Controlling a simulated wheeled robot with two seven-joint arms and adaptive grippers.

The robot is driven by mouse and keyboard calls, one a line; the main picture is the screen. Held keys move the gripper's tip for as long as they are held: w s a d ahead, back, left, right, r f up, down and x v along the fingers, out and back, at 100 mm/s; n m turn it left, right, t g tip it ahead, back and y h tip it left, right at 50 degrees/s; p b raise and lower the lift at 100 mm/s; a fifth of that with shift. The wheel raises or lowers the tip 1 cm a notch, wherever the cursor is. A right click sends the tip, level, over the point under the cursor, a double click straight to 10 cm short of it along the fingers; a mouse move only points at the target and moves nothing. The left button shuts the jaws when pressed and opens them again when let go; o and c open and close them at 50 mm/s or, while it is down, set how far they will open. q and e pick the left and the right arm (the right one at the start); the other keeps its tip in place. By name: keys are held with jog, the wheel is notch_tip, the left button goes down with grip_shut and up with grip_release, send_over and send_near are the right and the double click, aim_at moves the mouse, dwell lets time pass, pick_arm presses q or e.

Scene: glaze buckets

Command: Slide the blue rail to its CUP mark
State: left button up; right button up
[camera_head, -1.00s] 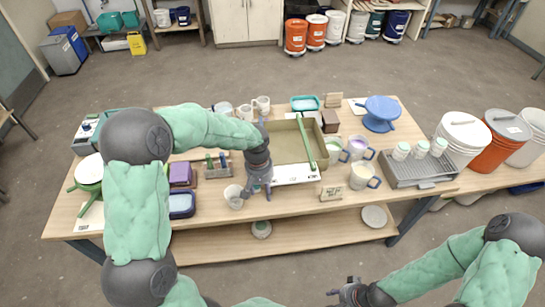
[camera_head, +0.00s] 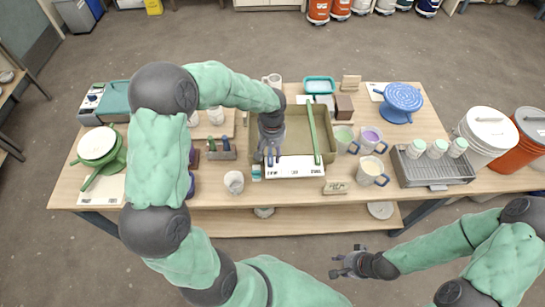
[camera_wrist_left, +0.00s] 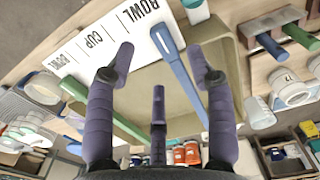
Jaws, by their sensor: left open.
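My left gripper (camera_head: 270,152) is over the left part of the tan tray (camera_head: 324,118) in the head view. In the left wrist view the gripper (camera_wrist_left: 162,62) is open. The blue rail (camera_wrist_left: 180,70) lies across the tray between its fingers, nearer the right-hand one, not gripped. The rail's end is near the BOWL mark on the white label card (camera_wrist_left: 118,35), with the CUP mark further along. The head view mostly hides the blue rail behind the gripper. A green rail (camera_head: 313,130) crosses the tray further right. My right gripper (camera_head: 350,263) is off the table's front.
A white cup (camera_head: 234,182) stands left of the card (camera_head: 295,167). A tool holder (camera_head: 221,150) is left of the tray. Mugs (camera_head: 370,171) and a small sign (camera_head: 338,188) stand right of it. A drying rack (camera_head: 433,170) is further right.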

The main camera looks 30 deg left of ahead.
aim_at(272, 159)
pick_arm(q)
jog(key=shift+f, duration=2.35)
grip_shut()
